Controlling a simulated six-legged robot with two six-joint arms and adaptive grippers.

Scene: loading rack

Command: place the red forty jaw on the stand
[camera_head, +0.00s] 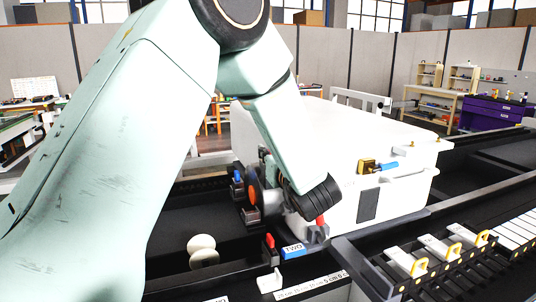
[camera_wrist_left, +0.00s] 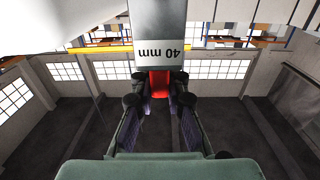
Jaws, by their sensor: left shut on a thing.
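My left gripper (camera_wrist_left: 160,97) is shut on the red forty jaw. In the left wrist view the red part (camera_wrist_left: 160,84) of the jaw sits between the black fingers, and its grey block (camera_wrist_left: 160,45) marked "40 mm", upside down, extends beyond them. In the head view the wrist end of my left arm hangs low in front of the white box (camera_head: 330,135); its own links hide much of the gripper. A red and grey part (camera_head: 318,234) shows just below the wrist. I cannot tell which part is the stand. My right gripper is not in view.
A blue label reading TWO (camera_head: 292,250) and a small red part (camera_head: 270,241) lie close by on the black rack. Several pale pieces with yellow loops (camera_head: 455,250) line the right. A round white piece (camera_head: 202,243) stands at left. Brass and blue fittings (camera_head: 380,165) project from the box.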

